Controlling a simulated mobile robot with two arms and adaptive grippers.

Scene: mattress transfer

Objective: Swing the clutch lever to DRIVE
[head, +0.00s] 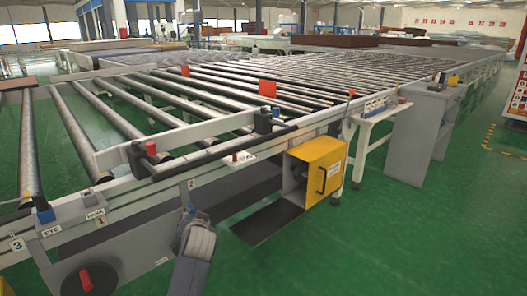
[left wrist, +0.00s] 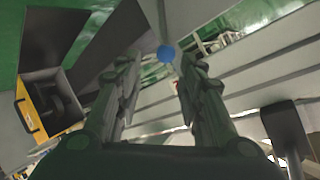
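A lever with a blue knob (left wrist: 166,53) shows in the left wrist view, with the knob between the far ends of my left gripper's fingers (left wrist: 158,75). The fingers are spread apart, and I see a gap on each side of the knob; I cannot tell whether they touch the lever. In the head view my left gripper (head: 191,213) is at the grey side panel below the plate marked 2 (head: 191,184), and it mostly hides the lever. No DRIVE label is readable. My right gripper is in neither view.
A yellow box (head: 317,170) with a black handle hangs open to the right, above a dark plate (head: 267,222). A red handle (head: 86,280) on a black disc is at lower left. The roller conveyor (head: 130,117) fills the space behind.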

